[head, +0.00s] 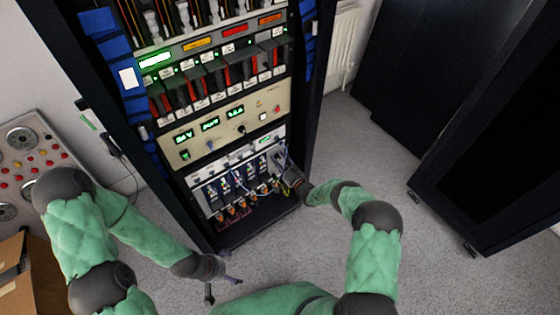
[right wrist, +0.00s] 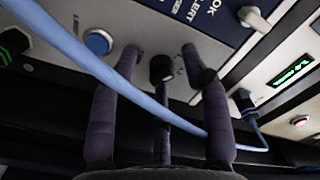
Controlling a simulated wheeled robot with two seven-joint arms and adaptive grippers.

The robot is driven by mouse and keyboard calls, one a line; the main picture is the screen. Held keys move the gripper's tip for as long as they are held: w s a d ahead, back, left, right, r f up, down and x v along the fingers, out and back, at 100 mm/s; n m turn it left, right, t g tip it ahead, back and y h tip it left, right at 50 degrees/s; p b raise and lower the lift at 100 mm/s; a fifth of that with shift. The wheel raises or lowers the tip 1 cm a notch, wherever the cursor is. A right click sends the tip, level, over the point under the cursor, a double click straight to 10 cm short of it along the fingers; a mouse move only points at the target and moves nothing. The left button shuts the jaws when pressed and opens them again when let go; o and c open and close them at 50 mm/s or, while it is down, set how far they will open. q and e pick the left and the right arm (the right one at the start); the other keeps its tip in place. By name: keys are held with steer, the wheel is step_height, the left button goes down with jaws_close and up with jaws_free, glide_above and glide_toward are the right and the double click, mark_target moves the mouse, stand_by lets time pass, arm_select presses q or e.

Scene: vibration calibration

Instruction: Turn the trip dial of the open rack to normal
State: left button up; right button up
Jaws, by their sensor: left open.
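The open rack (head: 150,113) stands in the middle of the head view, with its lower white panel (head: 205,172) facing me. My right gripper (head: 281,163) is at the right end of this panel. In the right wrist view, a small black dial (right wrist: 161,70) sits on the panel between the spread fingers of my right gripper (right wrist: 162,55). Gaps show on both sides of it, so the gripper is open around it. The dial's pointer direction cannot be told. My left gripper (head: 221,287) is open and empty, low in front of the rack.
A blue cable (right wrist: 75,48) crosses in front of the fingers in the right wrist view. A blue button (right wrist: 98,42) and a light switch lever (right wrist: 254,18) are near the dial. A cardboard box (head: 22,280) stands at lower left. Grey floor (head: 440,270) is clear at right.

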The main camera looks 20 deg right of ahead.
steer(key=shift+d, duration=0.2)
steer(key=v, duration=1.2)
steer(key=shift+a+r, duration=0.1)
